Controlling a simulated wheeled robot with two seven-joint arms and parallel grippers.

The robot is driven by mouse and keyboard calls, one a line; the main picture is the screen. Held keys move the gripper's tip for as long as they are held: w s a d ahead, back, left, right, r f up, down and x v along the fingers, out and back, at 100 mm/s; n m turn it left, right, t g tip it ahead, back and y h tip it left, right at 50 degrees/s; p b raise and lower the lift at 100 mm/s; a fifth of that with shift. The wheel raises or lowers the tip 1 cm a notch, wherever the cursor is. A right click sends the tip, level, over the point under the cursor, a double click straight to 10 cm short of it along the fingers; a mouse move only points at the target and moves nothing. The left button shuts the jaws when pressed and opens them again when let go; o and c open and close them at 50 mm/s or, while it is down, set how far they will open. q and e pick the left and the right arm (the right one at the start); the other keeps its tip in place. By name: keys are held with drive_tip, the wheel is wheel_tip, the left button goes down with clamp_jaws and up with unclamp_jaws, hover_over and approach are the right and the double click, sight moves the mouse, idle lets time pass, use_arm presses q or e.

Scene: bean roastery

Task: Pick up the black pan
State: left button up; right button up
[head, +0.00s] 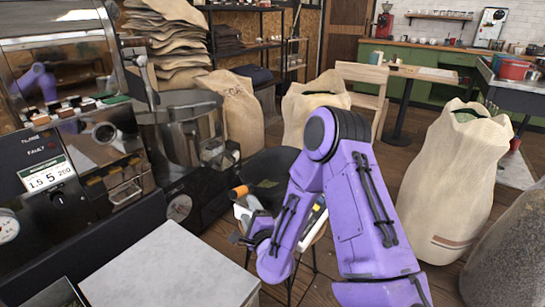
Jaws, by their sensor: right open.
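A black, broad, round-edged thing (266,170) shows in the middle of the head view, partly hidden behind my right forearm. It may be the black pan, but I cannot make out a handle. My right arm comes in from the lower right, bends at the top and reaches down. My right gripper (247,239) is open, low and in front of the black thing, beside small white and orange items (241,193). I cannot tell whether it touches them. My left gripper is not in view.
A pale block-like top (170,272) stands at the front, next to the dark roasting machine (45,170) on the left. Open sacks (455,170) stand right and behind (236,112). A wooden chair (362,78) stands at the back. A red pot (514,69) sits on the right counter.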

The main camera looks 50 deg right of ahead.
sight(240, 188)
drive_tip(key=x, duration=0.3)
drive_tip(key=r+x, duration=0.1)
drive_tip(key=x, duration=0.6)
drive_tip(key=shift+w+d+r, duration=0.15)
drive_tip(key=shift+w, duration=0.05)
drive_tip(key=shift+r, duration=0.1)
clamp_jaws()
